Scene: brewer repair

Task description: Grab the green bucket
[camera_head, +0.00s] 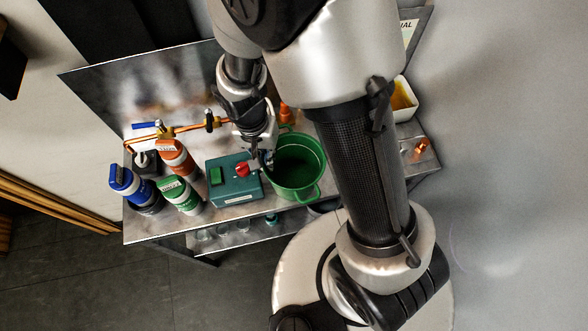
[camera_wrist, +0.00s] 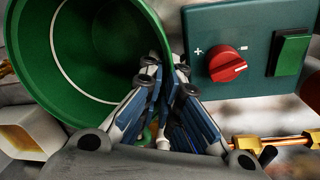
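The green bucket (camera_head: 297,170) stands upright on the metal table, right of the teal control box, in the head view. In the wrist view the open mouth of the bucket (camera_wrist: 85,50) fills the upper left. My gripper (camera_head: 266,161) points down at the bucket's left rim. In the wrist view the fingers of my gripper (camera_wrist: 166,72) are close together at the rim, one on the inner side and one on the outer side. They look shut on the bucket's wall; the exact contact is partly hidden by the fingers.
The teal box (camera_head: 234,180) with a red knob and green switch stands close left of the bucket. Blue (camera_head: 130,185), orange (camera_head: 177,158) and green-white (camera_head: 180,193) bottles stand further left. A copper pipe (camera_head: 180,130) runs behind. A white container (camera_head: 403,100) is at right.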

